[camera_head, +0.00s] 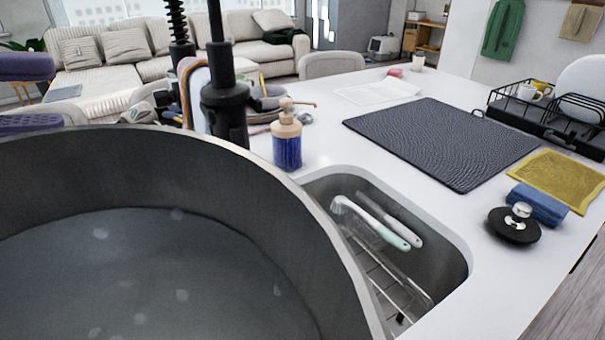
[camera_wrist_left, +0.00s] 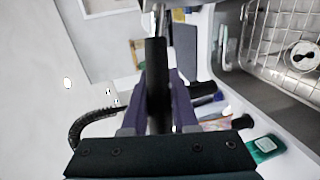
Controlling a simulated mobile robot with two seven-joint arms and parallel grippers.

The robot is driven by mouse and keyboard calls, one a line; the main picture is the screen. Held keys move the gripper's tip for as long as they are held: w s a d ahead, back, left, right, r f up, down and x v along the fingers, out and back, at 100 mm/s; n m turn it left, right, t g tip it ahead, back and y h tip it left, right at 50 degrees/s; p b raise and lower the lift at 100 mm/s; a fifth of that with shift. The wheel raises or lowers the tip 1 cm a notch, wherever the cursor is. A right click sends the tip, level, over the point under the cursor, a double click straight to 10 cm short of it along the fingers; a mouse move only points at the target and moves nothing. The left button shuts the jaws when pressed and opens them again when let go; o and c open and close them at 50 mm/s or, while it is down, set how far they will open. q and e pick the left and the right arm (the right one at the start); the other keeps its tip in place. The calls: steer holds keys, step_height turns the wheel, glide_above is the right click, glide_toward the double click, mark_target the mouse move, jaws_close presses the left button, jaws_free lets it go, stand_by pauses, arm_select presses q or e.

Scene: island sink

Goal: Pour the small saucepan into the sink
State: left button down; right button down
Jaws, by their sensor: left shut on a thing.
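A dark grey round pan (camera_head: 245,190), which looks like the small saucepan, fills the lower left of the head view, very close to the camera. Its inside is grey with pale spots; I cannot tell if that is liquid. The sink (camera_head: 440,262) is just right of the pan's rim. It holds a brush (camera_head: 385,222) and a wire rack (camera_head: 395,290). In the left wrist view my left gripper (camera_wrist_left: 158,105) has purple fingers shut on a dark handle (camera_wrist_left: 157,65). The pan's join to this handle is hidden. My right gripper is not in view.
A blue soap bottle (camera_head: 287,145) stands behind the sink. A dark drying mat (camera_head: 445,140) lies farther back. A black lid (camera_head: 514,225), a blue cloth (camera_head: 540,203) and a yellow cloth (camera_head: 560,178) lie on the right. A dish rack (camera_head: 540,118) stands behind them.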

arm_select(q)
steer(key=w+d+f+n+t+y+b, duration=0.1)
steer(key=w+f+n+t+y+b, duration=0.2)
steer(key=f, duration=0.5)
steer(key=w+d+f+n+t+y+b, duration=0.1)
steer(key=w+f+n+y, duration=0.1)
steer(key=w+f, duration=0.4)
steer(key=s+d+f+n+t+y+b, duration=0.1)
steer(key=s+d+f, duration=0.1)
steer(key=f, duration=0.4)
steer(key=s+d+f+n+y+b, duration=0.1)
steer(key=s+d+f+b, duration=0.1)
steer(key=f, duration=0.4)
steer(key=shift+s+d+f+n+t, duration=0.2)
steer(key=shift+s+f+n+t, duration=0.15)
steer(key=shift+s, duration=0.3)
